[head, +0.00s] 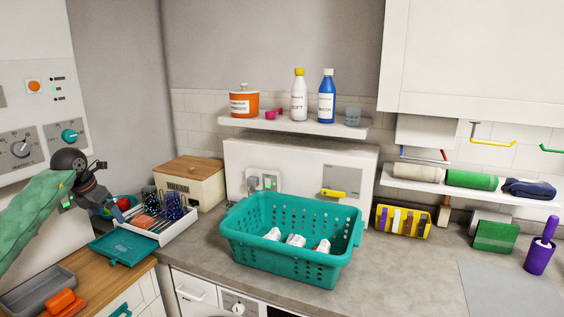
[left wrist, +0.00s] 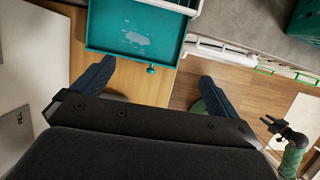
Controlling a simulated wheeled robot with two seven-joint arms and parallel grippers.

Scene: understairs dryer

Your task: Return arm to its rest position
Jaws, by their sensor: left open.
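My left arm in its green sleeve comes in from the left in the head view. Its dark left gripper (head: 120,213) points down above the counter, beside the white tray (head: 160,222) and above the teal lid-like tray (head: 122,248). In the left wrist view, the two blue fingers of the left gripper (left wrist: 155,87) are spread wide with nothing between them. The teal tray (left wrist: 138,28) lies beyond the fingertips. My right gripper (left wrist: 272,126) shows small at the right of the left wrist view, on its green-sleeved arm; its jaws are too small to read.
A teal basket (head: 290,265) with white items stands mid-counter. A wooden box (head: 190,184) stands behind the white tray. A grey tray (head: 38,292) and an orange item (head: 60,302) lie at lower left. The appliance (head: 35,110) rises close behind my left arm.

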